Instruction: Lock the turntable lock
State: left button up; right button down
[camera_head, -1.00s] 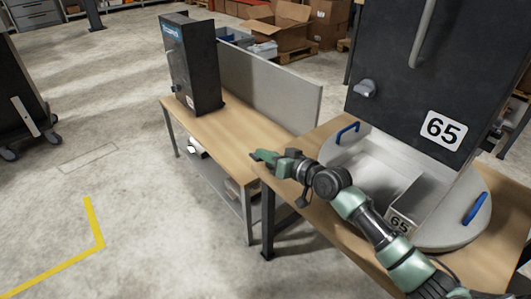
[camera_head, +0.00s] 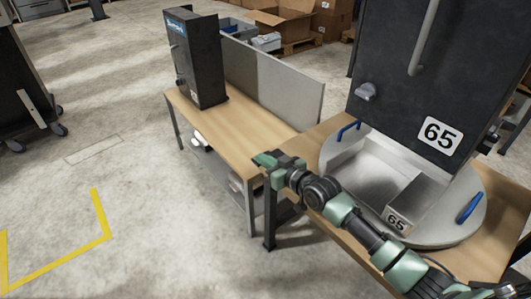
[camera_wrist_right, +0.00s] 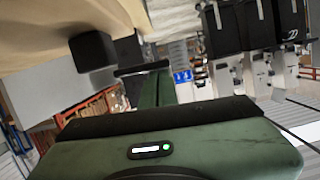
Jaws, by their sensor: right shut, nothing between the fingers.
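A round grey turntable (camera_head: 455,234) lies on the wooden table under a large black cabinet (camera_head: 430,85) labelled 65. It has two blue handles, one at its far left edge (camera_head: 349,130) and one at its right edge (camera_head: 470,208). I cannot tell which part is the lock. My right gripper (camera_head: 262,160) is shut and empty near the left corner of that table, apart from the turntable. My right forearm passes in front of the turntable's near left side. In the right wrist view the green gripper body (camera_wrist_right: 165,145) fills the bottom. My left gripper is not in view.
A grey knob (camera_head: 366,92) and a long handle (camera_head: 422,38) are on the cabinet front. A second wooden table (camera_head: 225,130) with a smaller black box (camera_head: 195,60) and a grey panel (camera_head: 275,85) stands to the left. The floor at left is open.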

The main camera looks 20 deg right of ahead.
jog(key=m+b, duration=0.1)
jog(key=d+r+m+y+b, duration=0.1)
jog(key=b, duration=0.1)
jog(key=m+b, duration=0.1)
jog(key=b, duration=0.1)
jog(key=shift+w+d+r, duration=0.25)
jog(key=shift+w+d, duration=0.1)
jog(key=shift+d, duration=0.05)
jog(key=s+d+r+p, duration=0.2)
jog(key=s+d+r, duration=0.4)
jog(key=s, duration=0.2)
jog(key=s+a+f+g+h+p, duration=0.1)
jog(key=s+f+g+h+p, duration=0.1)
jog(key=s+f, duration=0.7)
jog(key=s+a+f+n+g+h+p, duration=0.1)
jog(key=s+a+f+g+h+p, duration=0.1)
jog(key=s+f+g+p, duration=0.3)
jog(key=shift+s+a+f+g, duration=0.25)
jog(key=shift+s+f, duration=1.7)
jog(key=shift+f, duration=2.9)
jog(key=shift+d, duration=0.1)
